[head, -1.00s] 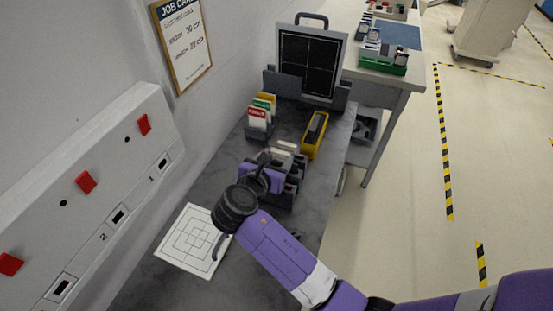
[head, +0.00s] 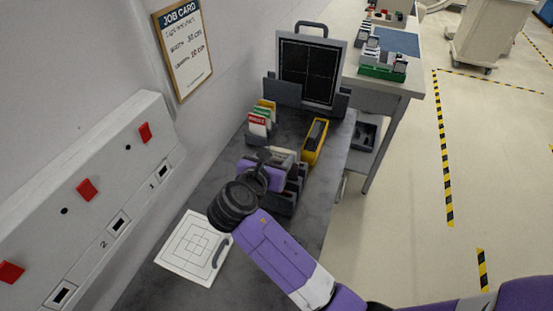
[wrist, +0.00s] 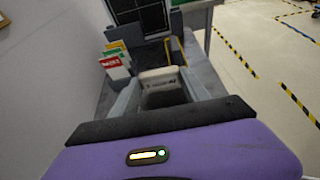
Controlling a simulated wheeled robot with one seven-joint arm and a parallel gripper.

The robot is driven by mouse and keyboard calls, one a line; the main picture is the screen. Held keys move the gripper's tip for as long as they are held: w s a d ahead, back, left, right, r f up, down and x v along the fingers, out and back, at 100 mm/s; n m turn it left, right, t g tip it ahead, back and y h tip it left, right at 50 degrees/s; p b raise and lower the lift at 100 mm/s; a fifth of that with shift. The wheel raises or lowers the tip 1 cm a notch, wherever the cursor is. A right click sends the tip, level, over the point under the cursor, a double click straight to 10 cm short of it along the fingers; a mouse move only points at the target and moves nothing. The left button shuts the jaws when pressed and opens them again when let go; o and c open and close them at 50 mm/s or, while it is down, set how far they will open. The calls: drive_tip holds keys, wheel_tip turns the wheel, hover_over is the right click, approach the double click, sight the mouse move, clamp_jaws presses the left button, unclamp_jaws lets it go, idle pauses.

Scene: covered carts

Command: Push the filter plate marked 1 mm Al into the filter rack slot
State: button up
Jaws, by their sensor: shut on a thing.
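My gripper (wrist: 160,92) is low over the bench, its two grey fingers on either side of a pale-topped plate (wrist: 161,74) in the wrist view. It is shut on this plate, whose mark I cannot read. In the head view my gripper (head: 264,165) is at the grey filter rack (head: 286,207), and my wrist hides much of the rack. Pale plate tops (head: 284,154) show just behind my gripper. I cannot tell how deep the held plate sits in a slot.
A holder with red, green and yellow cards (head: 259,121) stands behind, beside a yellow bin (head: 315,142). A black panel (head: 308,68) stands at the bench's back. A white target board (head: 190,248) lies in front. The switch panel (head: 95,205) borders the left.

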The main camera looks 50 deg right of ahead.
drive_tip(key=shift+r, duration=1.3)
wheel_tip(320, 180, down, 8)
drive_tip(key=b, duration=0.1)
drive_tip(key=shift+f, duration=0.25)
idle(4.0)
drive_tip(key=o, duration=1.5)
drive_tip(key=shift+o, duration=0.2)
drive_tip(key=b+v, duration=0.1)
drive_tip(key=v, duration=0.6)
drive_tip(key=shift+a, duration=0.35)
drive_tip(key=shift+s+r, duration=0.1)
